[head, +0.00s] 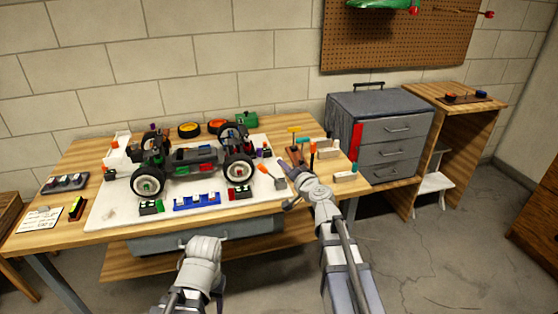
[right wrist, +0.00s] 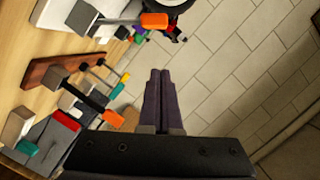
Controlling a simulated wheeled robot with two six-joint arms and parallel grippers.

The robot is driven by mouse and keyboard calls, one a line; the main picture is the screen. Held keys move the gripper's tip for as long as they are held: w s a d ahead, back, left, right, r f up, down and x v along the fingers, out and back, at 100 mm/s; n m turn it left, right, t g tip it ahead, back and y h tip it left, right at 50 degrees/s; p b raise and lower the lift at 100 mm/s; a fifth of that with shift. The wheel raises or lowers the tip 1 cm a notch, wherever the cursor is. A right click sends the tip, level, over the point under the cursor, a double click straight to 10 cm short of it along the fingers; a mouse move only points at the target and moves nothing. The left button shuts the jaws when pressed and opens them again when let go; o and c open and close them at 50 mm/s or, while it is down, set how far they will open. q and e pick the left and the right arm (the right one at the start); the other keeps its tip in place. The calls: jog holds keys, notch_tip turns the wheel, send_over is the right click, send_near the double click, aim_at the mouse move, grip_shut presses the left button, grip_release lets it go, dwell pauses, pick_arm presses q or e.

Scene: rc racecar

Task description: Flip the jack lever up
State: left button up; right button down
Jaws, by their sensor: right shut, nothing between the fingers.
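A lever with an orange tip (head: 264,169) and a grey block at its base (head: 279,184) stands at the right end of the white mat, beside the racecar (head: 190,160); I take it to be the jack lever. In the right wrist view the orange tip (right wrist: 154,20) is at the top, on a pale rod tilted out from its grey block (right wrist: 82,15). My right gripper (head: 286,166) is shut and empty, close to the lever on its right. In the right wrist view its fingers (right wrist: 160,75) are together, apart from the orange tip. My left gripper is not in view.
A brown tool rack (right wrist: 55,70) with an orange-handled tool (right wrist: 113,119) and other handles is near my right gripper. The white mat (head: 105,207) holds several small coloured parts. A grey drawer cabinet (head: 385,107) stands right of the table.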

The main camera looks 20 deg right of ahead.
jog(key=v, duration=0.5)
jog(key=shift+p, duration=0.3)
jog(key=s+a+f+n+g+y, duration=0.2)
jog(key=s+a+f+n+g, duration=0.25)
jog(key=a, duration=0.35)
jog(key=s+a+f+n+g+y, duration=0.25)
jog(key=a+f, duration=0.25)
jog(key=a, duration=0.4)
jog(key=s+a+f+n+g+h, duration=0.1)
jog(key=s+f+n+g+h, duration=0.3)
jog(key=s, duration=0.5)
jog(key=s+f+n+g+h, duration=0.2)
jog(key=s+f+g+h, duration=0.3)
jog(key=s, duration=0.4)
notch_tip(320, 180, up, 15)
jog(key=p, duration=1.5)
jog(key=shift+s+d+r, duration=0.2)
jog(key=shift+s+d, duration=0.2)
